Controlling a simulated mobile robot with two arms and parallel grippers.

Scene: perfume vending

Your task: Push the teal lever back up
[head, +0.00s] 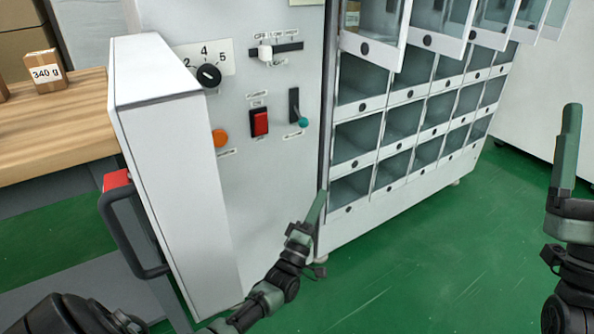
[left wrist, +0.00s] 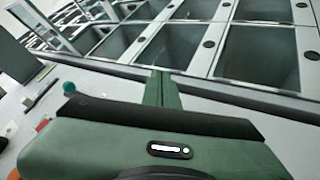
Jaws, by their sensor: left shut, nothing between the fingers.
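The teal lever (head: 303,122) is a small ball knob at the lower end of a dark upright slot on the white machine's front panel. The knob also shows at the left of the left wrist view (left wrist: 69,87). My left gripper (head: 323,194) is shut and empty, below and a little right of the lever and apart from it, near the panel's right edge. Its closed fingers also show in the left wrist view (left wrist: 161,88). My right gripper (head: 571,110) is at the right edge of the head view, far from the panel; its jaw opening cannot be made out.
The panel bears a red switch (head: 260,122), an orange button (head: 220,138), a black dial (head: 208,75) and a white slider (head: 265,53). Open compartments (head: 356,143) stand right of the panel, some with raised doors. A black handle (head: 118,232) juts out at left. Green floor is clear.

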